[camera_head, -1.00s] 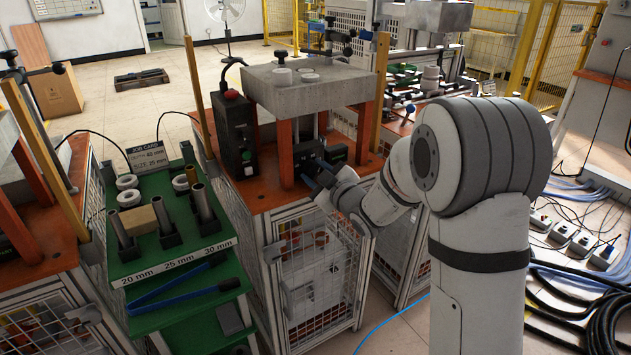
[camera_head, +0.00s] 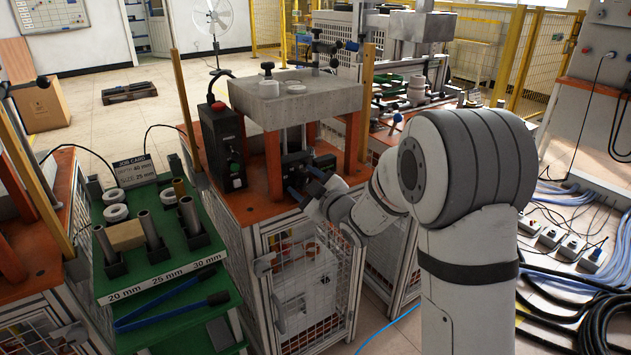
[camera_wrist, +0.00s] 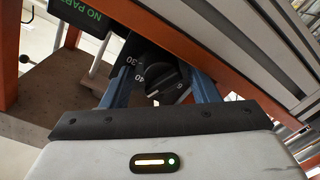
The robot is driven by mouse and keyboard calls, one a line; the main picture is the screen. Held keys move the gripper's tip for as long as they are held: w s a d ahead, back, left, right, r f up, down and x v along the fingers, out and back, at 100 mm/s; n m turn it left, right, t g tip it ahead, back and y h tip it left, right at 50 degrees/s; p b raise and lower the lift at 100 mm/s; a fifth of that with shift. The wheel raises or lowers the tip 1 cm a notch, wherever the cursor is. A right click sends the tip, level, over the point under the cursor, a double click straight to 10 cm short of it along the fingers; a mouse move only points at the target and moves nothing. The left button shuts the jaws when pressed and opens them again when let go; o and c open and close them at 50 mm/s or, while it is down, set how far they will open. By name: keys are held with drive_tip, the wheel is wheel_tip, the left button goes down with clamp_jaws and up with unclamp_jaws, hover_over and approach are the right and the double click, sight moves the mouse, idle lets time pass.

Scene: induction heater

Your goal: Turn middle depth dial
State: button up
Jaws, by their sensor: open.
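The depth dial (camera_wrist: 160,78) is a round black knob with a raised grip bar, seen in the wrist view. White scale marks around it include 30 and 40, and another is partly hidden at its right. My gripper (camera_wrist: 163,90) is open, with one blue finger on each side of the dial. I cannot tell whether the fingers touch it. In the head view my gripper (camera_head: 305,182) is at the black control unit (camera_head: 293,160) under the grey block of the orange-legged station. The dial is too small to make out there.
A sign reading "NO PART" (camera_wrist: 82,12) is at the wrist view's upper left. Orange legs (camera_head: 274,165) and the grey block (camera_head: 300,98) enclose the unit. A green rack (camera_head: 160,245) with tubes, tongs and a job card (camera_head: 132,171) stands left.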

drive_tip(key=shift+p, duration=0.4)
drive_tip(key=m+p, duration=0.3)
drive_tip(key=p, duration=0.2)
drive_tip(key=shift+r+p, duration=0.15)
drive_tip(key=shift+p, duration=0.2)
drive_tip(key=m+p, duration=0.4)
drive_tip(key=p, duration=0.3)
drive_tip(key=shift+s+d+m+p, duration=0.1)
drive_tip(key=shift+s+m+p, duration=0.05)
drive_tip(key=shift+m+p, duration=0.3)
drive_tip(key=b+v, duration=0.2)
drive_tip(key=v, duration=0.5)
drive_tip(key=s+d+r+m+g+h+p, duration=0.3)
drive_tip(key=d+r+h+p, duration=0.2)
drive_tip(key=d+r+h, duration=0.4)
drive_tip(key=s+d+r+m+g+h+p, duration=0.1)
drive_tip(key=s+d+r+g, duration=0.1)
drive_tip(key=s, duration=0.4)
drive_tip(key=s+d+r+m+g+p, duration=0.1)
drive_tip(key=s+d+r+g, duration=0.1)
drive_tip(key=s+d+r, duration=0.2)
drive_tip(key=shift+s+h+p, duration=0.35)
drive_tip(key=shift+s+h, duration=0.05)
drive_tip(key=shift+s, duration=1)
